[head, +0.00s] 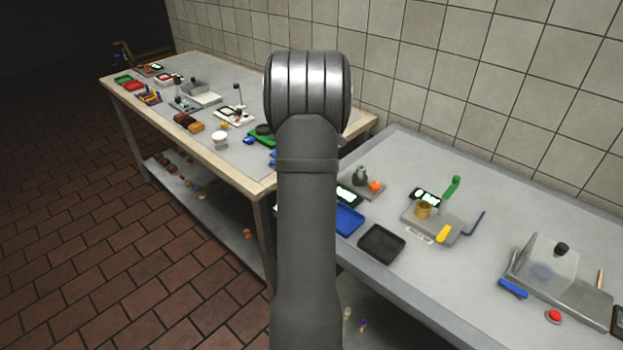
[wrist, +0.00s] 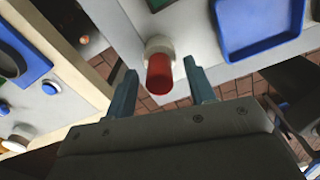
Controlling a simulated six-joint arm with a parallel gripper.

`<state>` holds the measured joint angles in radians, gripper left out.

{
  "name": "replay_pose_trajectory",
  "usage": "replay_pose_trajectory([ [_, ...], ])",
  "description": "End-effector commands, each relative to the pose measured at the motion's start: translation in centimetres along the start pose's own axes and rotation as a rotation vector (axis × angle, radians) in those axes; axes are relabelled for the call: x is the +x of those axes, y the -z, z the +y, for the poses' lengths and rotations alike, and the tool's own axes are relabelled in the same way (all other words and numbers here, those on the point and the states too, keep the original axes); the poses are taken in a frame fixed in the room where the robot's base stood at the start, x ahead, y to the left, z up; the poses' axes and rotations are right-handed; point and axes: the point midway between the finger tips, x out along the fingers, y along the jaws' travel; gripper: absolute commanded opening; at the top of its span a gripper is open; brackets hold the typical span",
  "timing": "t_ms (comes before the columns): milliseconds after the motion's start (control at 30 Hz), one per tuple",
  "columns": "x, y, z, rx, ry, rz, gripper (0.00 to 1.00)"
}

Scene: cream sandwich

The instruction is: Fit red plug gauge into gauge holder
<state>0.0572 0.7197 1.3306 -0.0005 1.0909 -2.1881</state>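In the wrist view a red cylinder (wrist: 160,76), which looks like the red plug gauge, points toward the camera, with a round white part (wrist: 158,46) at its far end near the table edge. I cannot tell whether the white part is a piece of the plug or a separate seat. My gripper (wrist: 157,72) is open, with one teal finger on each side of the red cylinder and a visible gap on both sides. In the head view my arm hides the gripper and the plug. I cannot clearly identify the gauge holder in either view.
A blue tray (wrist: 225,50) lies to the right in the wrist view. A second, cluttered table stands left.

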Motion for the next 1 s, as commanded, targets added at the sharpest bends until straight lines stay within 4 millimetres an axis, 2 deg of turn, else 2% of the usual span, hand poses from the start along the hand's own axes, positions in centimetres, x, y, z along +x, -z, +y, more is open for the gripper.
replay_pose_trajectory([
  [167,-0.4,0.0,0.0,0.000,-0.001,-0.001,0.50],
  [267,-1.6,0.0,0.1,0.000,-0.003,-0.002,0.50],
  [367,-3.5,0.0,0.0,0.000,-0.003,-0.002,0.50],
  [800,-14.0,0.0,0.1,0.000,-0.003,-0.002,0.50],
  [1000,-16.6,0.0,0.0,0.000,-0.001,-0.001,0.50],
])
